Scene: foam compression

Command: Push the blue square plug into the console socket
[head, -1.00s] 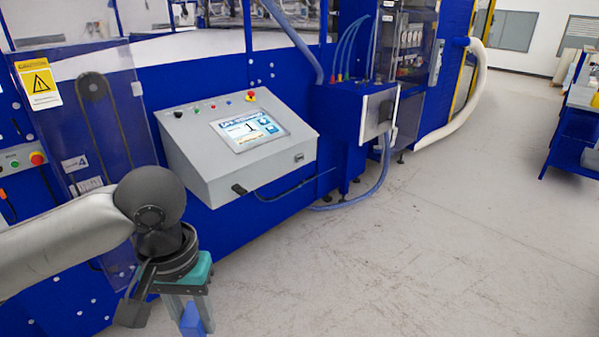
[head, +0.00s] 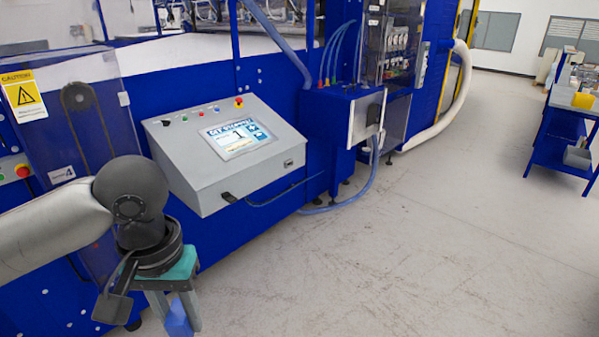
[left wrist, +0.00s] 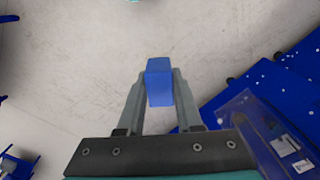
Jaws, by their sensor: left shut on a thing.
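My left gripper (head: 172,300) hangs at the lower left of the head view, fingers pointing down. It is shut on the blue square plug (head: 178,320), which shows below and between the fingers. In the left wrist view the plug (left wrist: 159,82) sits between the two grey fingertips (left wrist: 159,95), above bare floor. The grey console (head: 225,155) with a lit screen is up and to the right of the gripper, apart from it. A small dark socket (head: 288,163) shows on the console's front face at the right. My right gripper is not in view.
The blue machine (head: 320,120) stands behind the console. A black plug with a cable (head: 229,198) is at the console's lower edge. A blue hose (head: 350,200) reaches the floor. The floor (head: 400,260) is open at centre and right. A blue cart (head: 560,140) stands far right.

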